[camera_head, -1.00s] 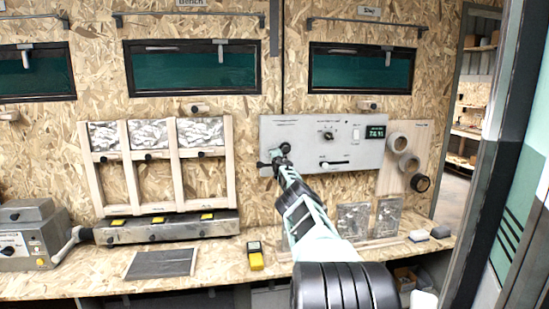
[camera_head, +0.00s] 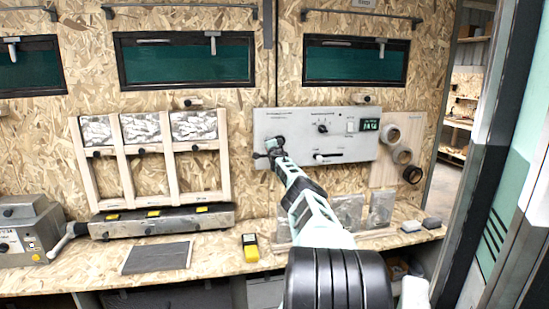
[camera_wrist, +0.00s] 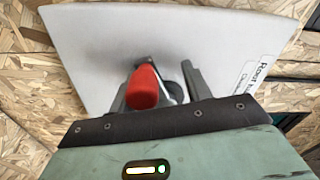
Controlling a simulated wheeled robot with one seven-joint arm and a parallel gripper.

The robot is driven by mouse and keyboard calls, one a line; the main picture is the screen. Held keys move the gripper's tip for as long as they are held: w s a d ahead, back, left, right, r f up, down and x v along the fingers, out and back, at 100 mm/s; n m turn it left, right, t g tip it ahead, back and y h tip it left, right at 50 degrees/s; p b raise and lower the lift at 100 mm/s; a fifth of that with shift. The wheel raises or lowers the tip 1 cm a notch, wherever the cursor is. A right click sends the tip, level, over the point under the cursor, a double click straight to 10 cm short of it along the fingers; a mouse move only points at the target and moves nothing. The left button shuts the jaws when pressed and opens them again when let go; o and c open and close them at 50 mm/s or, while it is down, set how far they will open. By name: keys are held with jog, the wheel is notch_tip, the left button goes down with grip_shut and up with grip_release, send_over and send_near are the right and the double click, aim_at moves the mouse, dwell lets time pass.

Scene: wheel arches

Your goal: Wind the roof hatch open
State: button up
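A pale grey control panel (camera_head: 345,150) is fixed to the chipboard wall, with a dial, a switch, a slider and a small green-lit display (camera_head: 369,125). In the wrist view the panel (camera_wrist: 240,50) fills the background, with a partly cut-off label starting "Roof". A red knob (camera_wrist: 144,88) stands out from it, in front of a round grey hub. My gripper (camera_wrist: 165,75) reaches the panel's left part; its fingers are apart, one close by the red knob and one to its right with a gap. Whether they touch the knob's stem is hidden. My gripper (camera_head: 273,155) also shows in the head view.
A workbench (camera_head: 215,258) runs below, holding a yellow meter (camera_head: 250,247), a dark mat (camera_head: 157,257), and a grey machine (camera_head: 25,235) at the left. Dark windows line the wall above. Rings (camera_head: 402,154) hang right of the panel. A doorway opens at the far right.

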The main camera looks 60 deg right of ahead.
jog(key=shift+s+a+r+p, duration=0.25)
jog(key=shift+r+p, duration=0.1)
jog(key=shift+a+f+p, duration=0.2)
jog(key=shift+a+p, duration=0.1)
jog(key=shift+p, duration=0.05)
jog(key=shift+s+a+f+p, duration=0.25)
jog(key=shift+a+f+p, duration=0.35)
jog(key=shift+a+f, duration=0.25)
jog(key=v, duration=1.4)
jog(key=shift+s+r, duration=0.1)
